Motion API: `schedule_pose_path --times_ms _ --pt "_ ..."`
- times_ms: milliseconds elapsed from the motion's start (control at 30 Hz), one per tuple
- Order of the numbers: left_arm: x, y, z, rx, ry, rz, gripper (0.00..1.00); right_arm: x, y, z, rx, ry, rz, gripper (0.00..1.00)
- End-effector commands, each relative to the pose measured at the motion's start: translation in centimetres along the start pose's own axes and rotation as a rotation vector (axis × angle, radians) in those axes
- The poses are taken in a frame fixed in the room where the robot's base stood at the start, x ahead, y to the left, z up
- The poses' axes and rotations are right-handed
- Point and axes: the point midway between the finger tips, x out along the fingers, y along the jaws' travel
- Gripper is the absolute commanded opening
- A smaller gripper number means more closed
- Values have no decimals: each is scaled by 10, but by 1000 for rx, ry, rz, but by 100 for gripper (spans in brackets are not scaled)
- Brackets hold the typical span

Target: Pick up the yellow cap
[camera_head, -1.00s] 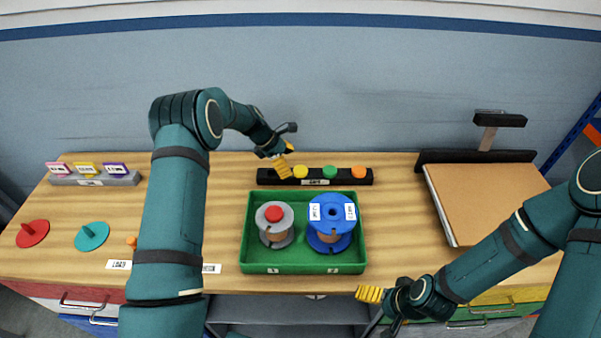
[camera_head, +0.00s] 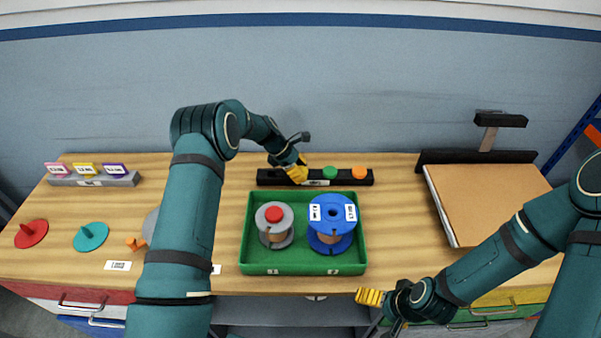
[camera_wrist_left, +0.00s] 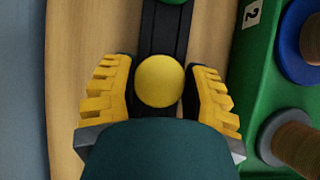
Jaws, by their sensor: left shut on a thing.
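The yellow cap (camera_wrist_left: 160,81) is round and smooth in the left wrist view, over the black rack (camera_wrist_left: 165,35). My left gripper (camera_head: 297,174) is at the rack in the head view, and its yellow fingers hide the cap there. In the left wrist view the fingers of my left gripper (camera_wrist_left: 158,68) stand on both sides of the cap, shut on it. My right gripper (camera_head: 370,297) hangs by the table's front edge, away from the cap; its jaw opening is not clear.
A green cap (camera_head: 330,172) and an orange cap (camera_head: 359,173) sit on the rack to the right. The green tray (camera_head: 300,269) in front holds a grey spool (camera_head: 275,237) with a red cap and a blue spool (camera_head: 324,247).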

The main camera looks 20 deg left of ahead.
Motion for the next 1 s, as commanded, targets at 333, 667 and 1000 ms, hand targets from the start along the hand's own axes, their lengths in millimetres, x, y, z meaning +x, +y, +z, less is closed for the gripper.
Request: schedule_pose_path --times_ms 333,667,1000 --pt "-10 0 6 1 0 2 26 -2 -1 -1 0 1 0 96" --pt "-62 0 40 2 1 2 26 -9 -3 -4 3 8 1 96" --pt "-84 0 54 0 1 -1 26 -11 -4 -6 4 12 1 96"
